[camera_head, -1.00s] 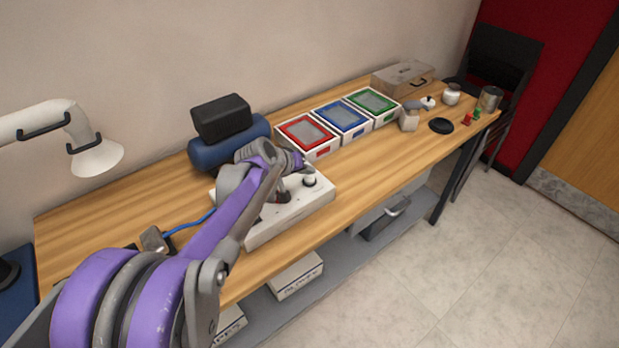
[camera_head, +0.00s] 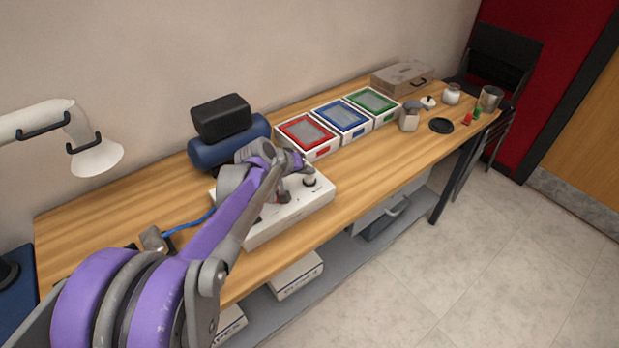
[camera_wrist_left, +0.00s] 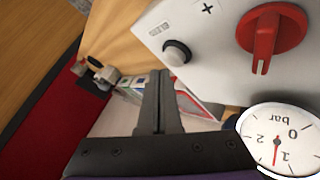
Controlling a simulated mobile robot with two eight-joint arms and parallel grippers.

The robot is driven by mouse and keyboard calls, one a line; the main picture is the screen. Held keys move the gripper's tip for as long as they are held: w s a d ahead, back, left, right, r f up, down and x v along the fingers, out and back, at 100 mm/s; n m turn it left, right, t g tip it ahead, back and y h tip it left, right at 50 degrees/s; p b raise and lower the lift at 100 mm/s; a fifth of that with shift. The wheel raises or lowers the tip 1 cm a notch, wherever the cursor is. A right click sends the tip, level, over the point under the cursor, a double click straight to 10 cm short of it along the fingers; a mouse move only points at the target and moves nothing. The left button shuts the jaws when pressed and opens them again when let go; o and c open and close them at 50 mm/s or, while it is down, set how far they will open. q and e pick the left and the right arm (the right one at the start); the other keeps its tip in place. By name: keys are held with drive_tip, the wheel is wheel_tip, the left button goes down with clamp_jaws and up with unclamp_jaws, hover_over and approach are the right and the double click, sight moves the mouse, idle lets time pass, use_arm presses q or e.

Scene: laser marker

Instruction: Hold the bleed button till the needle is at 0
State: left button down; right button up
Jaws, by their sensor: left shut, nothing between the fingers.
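The white control box (camera_head: 300,211) stands on the bench under my left arm. In the head view the gripper (camera_head: 284,197) is over the box. My right gripper is not in view.
A blue cylinder (camera_head: 229,146) with a black block (camera_head: 222,117) stands behind the box. Red, blue and green framed trays (camera_head: 345,118) line the back. The bench front right of the box is clear.

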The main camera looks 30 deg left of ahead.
sight(308, 181)
use_arm(q)
drive_tip(key=shift+f, duration=0.35)
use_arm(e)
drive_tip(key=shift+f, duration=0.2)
use_arm(q)
drive_tip(key=shift+f+b, duration=0.4)
drive_tip(key=shift+f, duration=0.05)
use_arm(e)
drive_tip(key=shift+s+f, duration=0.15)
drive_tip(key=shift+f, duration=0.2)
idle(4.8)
use_arm(q)
drive_tip(key=shift+r+p, duration=0.6)
drive_tip(key=shift+r, duration=0.3)
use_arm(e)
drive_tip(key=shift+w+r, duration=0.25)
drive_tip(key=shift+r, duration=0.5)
use_arm(q)
drive_tip(key=shift+r, duration=0.1)
drive_tip(key=shift+r+p, duration=0.45)
drive_tip(key=shift+r, duration=0.2)
drive_tip(key=shift+w+r+p, duration=0.1)
drive_tip(key=shift+r+p, duration=1)
drive_tip(key=shift+r, duration=0.75)
drive_tip(key=shift+f, duration=0.1)
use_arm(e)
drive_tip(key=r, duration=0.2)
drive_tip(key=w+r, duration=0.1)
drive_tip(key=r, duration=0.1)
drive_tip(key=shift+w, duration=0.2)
